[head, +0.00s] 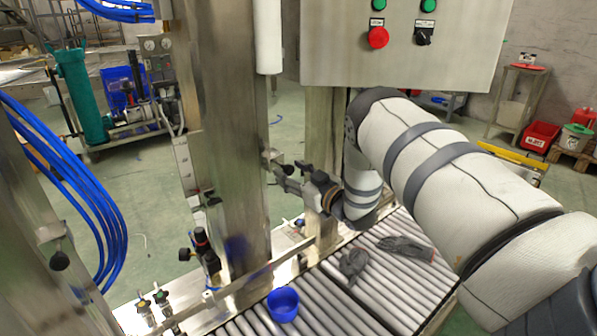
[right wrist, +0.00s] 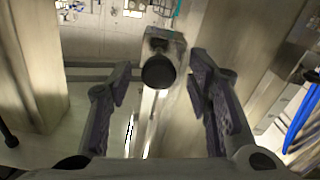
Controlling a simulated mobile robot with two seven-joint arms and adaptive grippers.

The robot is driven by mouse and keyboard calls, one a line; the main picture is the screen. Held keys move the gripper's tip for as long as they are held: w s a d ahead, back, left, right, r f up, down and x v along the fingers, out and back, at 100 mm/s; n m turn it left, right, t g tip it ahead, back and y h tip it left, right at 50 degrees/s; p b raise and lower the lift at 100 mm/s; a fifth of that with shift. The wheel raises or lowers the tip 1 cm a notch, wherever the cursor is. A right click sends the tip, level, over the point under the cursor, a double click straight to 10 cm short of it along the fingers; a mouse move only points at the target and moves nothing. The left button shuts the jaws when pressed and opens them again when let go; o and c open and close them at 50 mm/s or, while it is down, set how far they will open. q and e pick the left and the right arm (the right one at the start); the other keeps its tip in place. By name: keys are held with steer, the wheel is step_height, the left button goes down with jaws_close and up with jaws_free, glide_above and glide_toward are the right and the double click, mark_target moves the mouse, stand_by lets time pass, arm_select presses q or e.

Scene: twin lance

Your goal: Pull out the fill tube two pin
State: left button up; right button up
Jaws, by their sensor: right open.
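A pin with a round black knob (right wrist: 158,72) shows in the right wrist view, on a metal block in front of a steel post. My right gripper (right wrist: 161,92) is open, with one finger on each side of the knob and a gap to both. In the head view my right gripper (head: 284,178) reaches left toward the wide steel column (head: 228,130). The pin is too small there to make out clearly beside the fingers. No label shows which fill tube the pin belongs to. My left gripper is not in view.
Below is a roller conveyor (head: 330,300) with a blue cup (head: 283,304) and dark gloves (head: 405,247). A control box (head: 400,45) hangs above my right arm. Blue hoses (head: 75,190) curve at the left. Another black knob (head: 59,260) sits on the left post.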

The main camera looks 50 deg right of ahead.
steer(key=s+a, duration=0.1)
steer(key=s, duration=1)
steer(key=shift+s+a, duration=0.15)
steer(key=shift+s, duration=0.1)
steer(key=shift+a+f, duration=0.1)
steer(key=s+a+f+m+g+y+p, duration=0.1)
steer(key=s+a+f+m+g+p, duration=0.15)
steer(key=s+a+f+g, duration=1.15)
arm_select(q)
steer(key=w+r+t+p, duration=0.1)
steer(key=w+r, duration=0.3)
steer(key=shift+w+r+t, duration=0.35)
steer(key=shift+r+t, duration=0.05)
arm_select(e)
steer(key=s+a+f+g, duration=0.1)
steer(key=s+a, duration=0.3)
steer(key=s, duration=0.4)
steer(key=s+a+f+g, duration=0.1)
steer(key=s+a+g, duration=0.2)
steer(key=s, duration=0.5)
steer(key=s+a+f+n+g, duration=0.1)
steer(key=s+a+f+g, duration=0.1)
steer(key=s+a, duration=0.3)
steer(key=s, duration=0.4)
steer(key=shift+g+y, duration=0.3)
steer(key=shift+y, duration=0.1)
steer(key=shift+s, duration=0.1)
